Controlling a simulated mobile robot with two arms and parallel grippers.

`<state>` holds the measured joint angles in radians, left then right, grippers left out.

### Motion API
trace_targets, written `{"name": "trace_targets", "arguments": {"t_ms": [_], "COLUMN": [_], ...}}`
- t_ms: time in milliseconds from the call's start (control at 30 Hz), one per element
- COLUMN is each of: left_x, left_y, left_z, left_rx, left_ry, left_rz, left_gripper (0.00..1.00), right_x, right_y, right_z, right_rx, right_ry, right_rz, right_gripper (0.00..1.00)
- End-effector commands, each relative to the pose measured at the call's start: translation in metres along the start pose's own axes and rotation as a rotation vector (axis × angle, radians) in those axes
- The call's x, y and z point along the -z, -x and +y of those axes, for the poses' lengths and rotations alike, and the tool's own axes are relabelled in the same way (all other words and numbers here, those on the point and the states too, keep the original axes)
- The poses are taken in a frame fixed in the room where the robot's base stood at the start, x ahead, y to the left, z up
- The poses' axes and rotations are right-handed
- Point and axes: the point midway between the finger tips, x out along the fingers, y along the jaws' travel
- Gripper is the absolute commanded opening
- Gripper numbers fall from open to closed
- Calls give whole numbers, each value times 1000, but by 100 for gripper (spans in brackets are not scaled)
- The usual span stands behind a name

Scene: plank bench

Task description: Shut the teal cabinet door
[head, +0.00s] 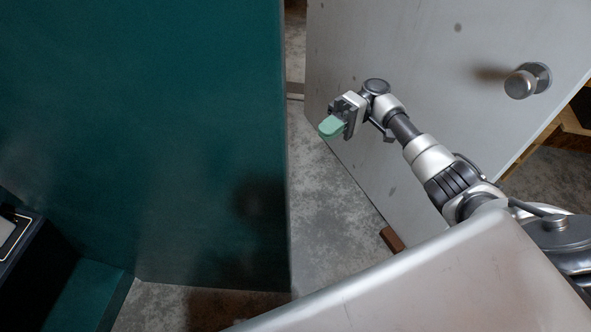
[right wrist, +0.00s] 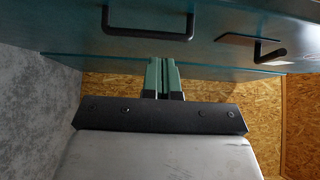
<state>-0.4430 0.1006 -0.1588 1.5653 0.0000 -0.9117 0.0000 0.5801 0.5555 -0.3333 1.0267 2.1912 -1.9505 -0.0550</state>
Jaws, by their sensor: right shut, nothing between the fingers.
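A large teal panel (head: 150,140) of the cabinet fills the left of the head view. I cannot tell from this view whether it is the door or a side wall. In the right wrist view a teal face (right wrist: 225,20) crosses the top, with a black bar handle (right wrist: 148,37) and a second dark handle-like bar (right wrist: 262,52) to its right. My right gripper (head: 329,127) is shut and empty, to the right of the teal panel in the head view. Its green fingers (right wrist: 162,76) point towards the teal face's lower edge; contact is unclear. My left gripper is out of view.
A pale grey door-like panel (head: 440,60) with a round metal knob (head: 527,81) stands behind my right arm. A brown block (head: 391,240) lies at its foot. A dark box-like object (head: 15,240) sits at the lower left. Bare concrete floor (head: 320,220) shows between the panels.

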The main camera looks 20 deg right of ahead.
Motion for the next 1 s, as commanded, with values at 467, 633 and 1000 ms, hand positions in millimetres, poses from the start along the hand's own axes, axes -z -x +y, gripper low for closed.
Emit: {"name": "trace_targets", "arguments": {"t_ms": [467, 633, 1000], "left_x": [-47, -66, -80], "left_y": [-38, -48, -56], "left_z": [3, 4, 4], "left_rx": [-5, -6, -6], "left_ry": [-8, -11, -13], "left_rz": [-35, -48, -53], "left_gripper": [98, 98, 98], "right_x": [0, -16, -28], "right_y": [-94, -111, -123], "right_z": [-2, -1, 1], "right_rx": [2, 0, 0], "right_ry": [-3, -5, -3], "right_rz": [-1, 2, 3], "right_gripper": [0, 0, 0]}}
